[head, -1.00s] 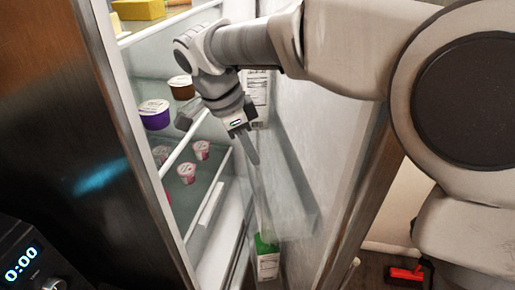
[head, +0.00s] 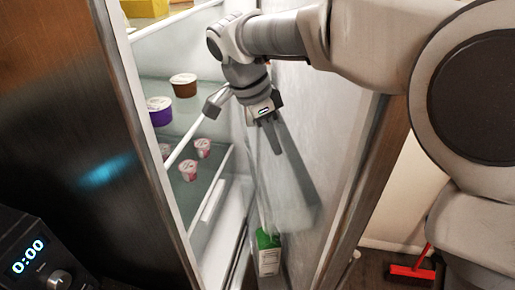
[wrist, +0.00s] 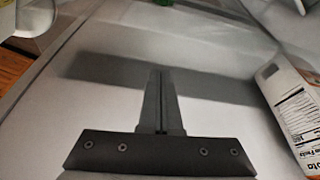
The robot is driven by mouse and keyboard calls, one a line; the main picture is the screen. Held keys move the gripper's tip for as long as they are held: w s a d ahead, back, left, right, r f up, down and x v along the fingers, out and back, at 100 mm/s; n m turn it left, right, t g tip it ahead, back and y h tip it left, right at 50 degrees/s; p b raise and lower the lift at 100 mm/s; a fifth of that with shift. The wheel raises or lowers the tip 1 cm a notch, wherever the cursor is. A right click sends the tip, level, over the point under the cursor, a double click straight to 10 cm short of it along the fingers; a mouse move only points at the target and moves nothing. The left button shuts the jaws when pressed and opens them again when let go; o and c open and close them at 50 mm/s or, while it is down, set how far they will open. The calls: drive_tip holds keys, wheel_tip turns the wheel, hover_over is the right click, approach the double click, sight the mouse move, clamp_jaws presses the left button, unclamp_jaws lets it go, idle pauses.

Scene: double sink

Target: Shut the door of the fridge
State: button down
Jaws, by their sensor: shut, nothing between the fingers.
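The fridge door (head: 335,140) stands open on the right in the head view, its pale inner face turned toward the fridge interior. The lit interior (head: 215,185) shows on the left. My gripper (head: 276,148) is between the shelves and the door, in front of the door's inner face, pointing down. Its fingers are shut together and empty, as the wrist view (wrist: 160,75) also shows. A pale panel fills most of the wrist view behind the fingers. I cannot tell whether the fingertips touch the door.
Several tubs, including a purple one (head: 159,110) and a brown one (head: 184,85), stand on fridge shelves. A green-topped carton (head: 268,254) is low in the door. A labelled carton (wrist: 293,110) is right of my fingers. A red broom (head: 412,270) lies beyond the door.

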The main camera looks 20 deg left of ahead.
drive_tip(key=v, duration=0.9)
drive_tip(key=shift+a+r, duration=0.2)
drive_tip(key=shift+a, duration=0.1)
drive_tip(key=shift+w, duration=0.1)
